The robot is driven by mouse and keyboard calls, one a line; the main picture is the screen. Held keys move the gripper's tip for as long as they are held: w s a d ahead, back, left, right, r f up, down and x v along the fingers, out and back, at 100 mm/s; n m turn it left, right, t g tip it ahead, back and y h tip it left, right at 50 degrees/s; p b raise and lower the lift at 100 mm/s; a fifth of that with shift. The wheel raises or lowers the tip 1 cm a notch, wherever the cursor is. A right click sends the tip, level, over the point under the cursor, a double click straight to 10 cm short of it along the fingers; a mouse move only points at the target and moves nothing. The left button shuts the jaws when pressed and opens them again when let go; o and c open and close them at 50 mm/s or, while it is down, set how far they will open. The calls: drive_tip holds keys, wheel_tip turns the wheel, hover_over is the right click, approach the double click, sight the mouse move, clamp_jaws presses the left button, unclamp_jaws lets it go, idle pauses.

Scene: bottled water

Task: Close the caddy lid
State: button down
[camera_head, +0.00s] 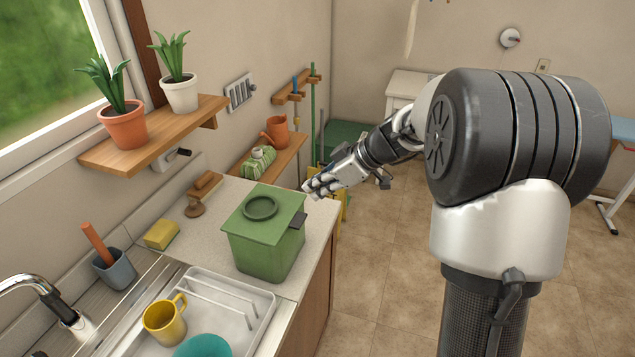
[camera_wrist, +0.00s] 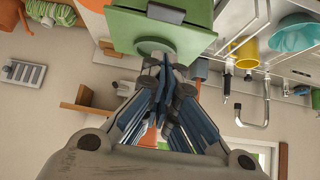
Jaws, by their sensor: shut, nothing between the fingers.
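The green caddy (camera_head: 262,252) stands on the counter beside the dish rack. Its green lid (camera_head: 282,202) lies over the top, looking flat or nearly flat; I cannot tell if a small gap is left at the rim. The lid has a round raised ring (camera_head: 261,207) and a dark tab (camera_head: 298,220) at its right edge. The lid also shows at the top of the wrist view (camera_wrist: 185,35), upside down, with the fingers in front of it. My gripper (camera_head: 310,190) is shut and empty, behind and to the right of the caddy, apart from it.
The dish rack (camera_head: 262,312) with a yellow mug (camera_head: 164,320) and a teal bowl (camera_head: 203,347) is in front. A brush (camera_head: 197,200) and yellow sponge (camera_head: 161,235) lie left of the caddy. Floor right of the counter is open.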

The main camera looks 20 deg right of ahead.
approach(288, 217)
drive_tip(key=w+a, duration=0.1)
drive_tip(key=a, duration=0.1)
drive_tip(key=shift+w+a+r, duration=0.25)
drive_tip(key=shift+w+r, duration=0.1)
drive_tip(key=shift+r, duration=0.05)
wheel_tip(288, 217, down, 2)
drive_tip(key=shift+f+b, duration=0.2)
drive_tip(key=shift+b, duration=0.2)
drive_tip(key=shift+f, duration=0.7)
drive_tip(key=shift+d+b, duration=0.1)
drive_tip(key=shift+b, duration=0.2)
